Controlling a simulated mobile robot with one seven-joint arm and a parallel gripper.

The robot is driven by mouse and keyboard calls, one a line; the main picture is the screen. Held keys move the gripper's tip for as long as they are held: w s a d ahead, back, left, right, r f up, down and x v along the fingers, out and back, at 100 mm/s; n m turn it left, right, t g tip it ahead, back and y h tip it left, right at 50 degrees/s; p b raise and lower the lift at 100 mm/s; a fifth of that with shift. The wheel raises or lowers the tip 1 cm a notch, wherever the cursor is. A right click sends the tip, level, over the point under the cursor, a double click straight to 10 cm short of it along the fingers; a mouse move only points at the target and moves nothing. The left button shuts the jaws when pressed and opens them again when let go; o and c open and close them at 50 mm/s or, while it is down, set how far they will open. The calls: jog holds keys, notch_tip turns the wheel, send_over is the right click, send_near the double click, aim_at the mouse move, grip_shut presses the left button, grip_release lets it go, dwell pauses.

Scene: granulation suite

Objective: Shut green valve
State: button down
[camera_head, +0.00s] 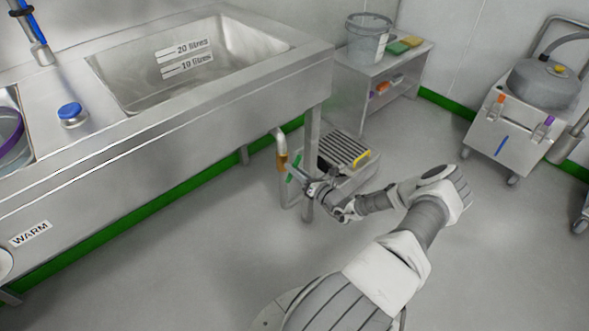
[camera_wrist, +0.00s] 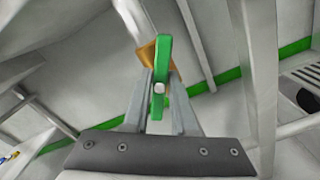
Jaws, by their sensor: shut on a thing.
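The green valve handle (camera_wrist: 165,62) stands lengthwise in the middle of the wrist view, with a pale bolt at its centre. It sits on a brass valve body (camera_wrist: 148,53) on the pipe under the sink. My gripper (camera_wrist: 160,92) has a finger on each side of the handle and is shut on it. In the head view the green handle (camera_head: 291,168) is small, beside the brass fitting (camera_head: 282,160), and partly hidden by my gripper (camera_head: 303,180). The handle's exact angle to the pipe is hard to tell.
A steel sink (camera_head: 190,62) with litre marks stands above and left of the valve. A sink leg (camera_head: 311,130) is close to my gripper. A grated drain box (camera_head: 345,150) lies just behind. A wheeled machine (camera_head: 515,125) stands at right. The floor in front is clear.

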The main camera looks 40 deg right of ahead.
jog(key=m, duration=0.6)
jog(key=shift+f+p, duration=0.1)
jog(key=shift+p, duration=0.2)
jog(key=m, duration=0.5)
jog(key=shift+m, duration=0.4)
jog(key=c, duration=0.7)
grip_release()
jog(key=shift+c, duration=0.2)
jog(key=s+d+p, duration=0.1)
jog(key=s+p, duration=0.2)
jog(key=s, duration=1.4)
jog(key=shift+s+d, duration=0.15)
jog(key=shift+s, duration=0.1)
